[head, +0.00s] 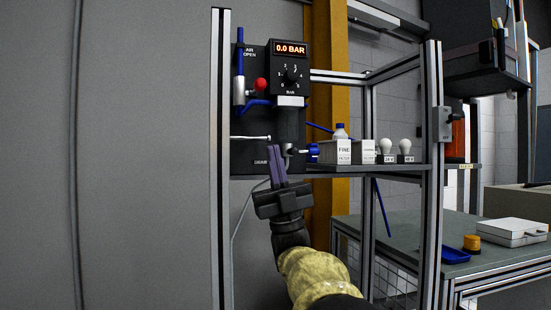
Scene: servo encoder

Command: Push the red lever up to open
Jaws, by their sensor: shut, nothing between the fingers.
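The red lever's round red knob (260,85) sits on the left part of a black panel (255,60), beside a vertical blue and silver pipe. A short arm appears to join it to the pipe; its exact angle is hard to tell. The words "AIR OPEN" stand above it. My gripper (276,149) is shut and empty, with its purple-grey fingers pointing up. In the picture it is below and slightly right of the red knob, in front of the panel's lower part. It looks apart from the lever. The fingers hide a little of the panel's lower edge.
A black regulator box (290,68) reads "0.0 BAR", right of the knob. A silver rod (250,138) sticks out below. A shelf (400,168) holds filter boxes (344,152), bulbs (405,147) and a bottle.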

